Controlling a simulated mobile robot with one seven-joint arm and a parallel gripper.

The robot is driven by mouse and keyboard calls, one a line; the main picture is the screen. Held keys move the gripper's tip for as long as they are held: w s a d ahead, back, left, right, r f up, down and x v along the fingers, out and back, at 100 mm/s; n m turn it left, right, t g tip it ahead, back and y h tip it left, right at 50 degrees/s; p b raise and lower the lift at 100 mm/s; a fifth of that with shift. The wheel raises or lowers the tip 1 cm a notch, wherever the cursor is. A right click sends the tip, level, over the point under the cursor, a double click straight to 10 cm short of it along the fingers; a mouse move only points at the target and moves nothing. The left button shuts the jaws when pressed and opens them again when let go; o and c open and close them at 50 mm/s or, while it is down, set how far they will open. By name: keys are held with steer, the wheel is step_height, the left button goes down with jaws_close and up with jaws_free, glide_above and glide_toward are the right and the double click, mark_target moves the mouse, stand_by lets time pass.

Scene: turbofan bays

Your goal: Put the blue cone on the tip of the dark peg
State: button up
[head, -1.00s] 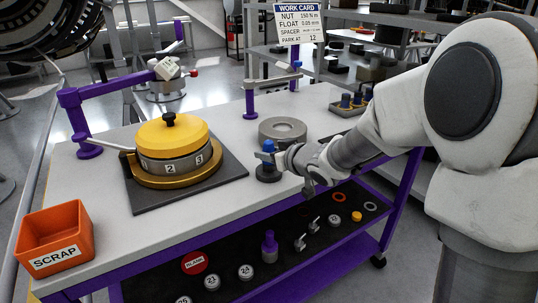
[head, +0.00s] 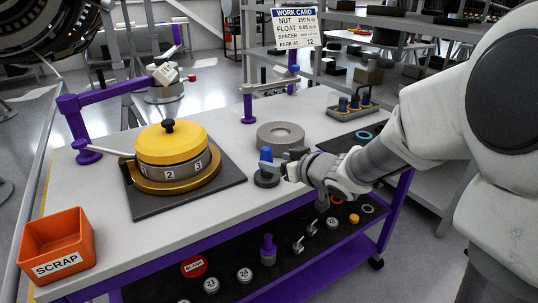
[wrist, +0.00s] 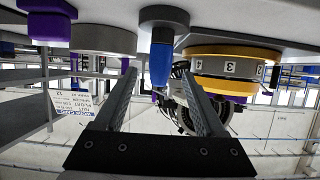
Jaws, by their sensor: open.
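The blue cone (head: 266,156) stands upright, tip up, on top of the dark peg, whose round dark base (head: 266,181) rests on the table. In the upside-down wrist view, the cone (wrist: 162,63) lines up with the dark peg (wrist: 164,34) with no visible gap. My gripper (head: 287,164) is level with the cone, just to its right in the head view. In the wrist view its two fingers (wrist: 158,75) are apart, and the cone shows between them. Nothing is held. I cannot tell whether the fingertips still flank the cone.
A yellow-topped numbered drum (head: 172,145) stands on a dark mat to the left. An orange SCRAP bin (head: 56,245) is at the front left.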

steer(key=s+d+r+m+h+p, duration=0.1)
steer(key=s+d+r+m+h, duration=0.1)
steer(key=s+d+r+h, duration=0.35)
steer(key=s+d+r+m+h+p, duration=0.1)
steer(key=s+d+r+m+h, duration=0.15)
steer(key=s+d, duration=0.55)
steer(key=s+f+m+g, duration=0.2)
steer(key=s+g, duration=0.3)
steer(key=s, duration=1)
steer(key=shift+s+d+g, duration=0.15)
steer(key=shift+s+g, duration=0.15)
steer(key=shift+s, duration=0.1)
step_height(320, 180, up, 14)
steer(key=p, duration=1.3)
steer(key=shift+f, duration=0.25)
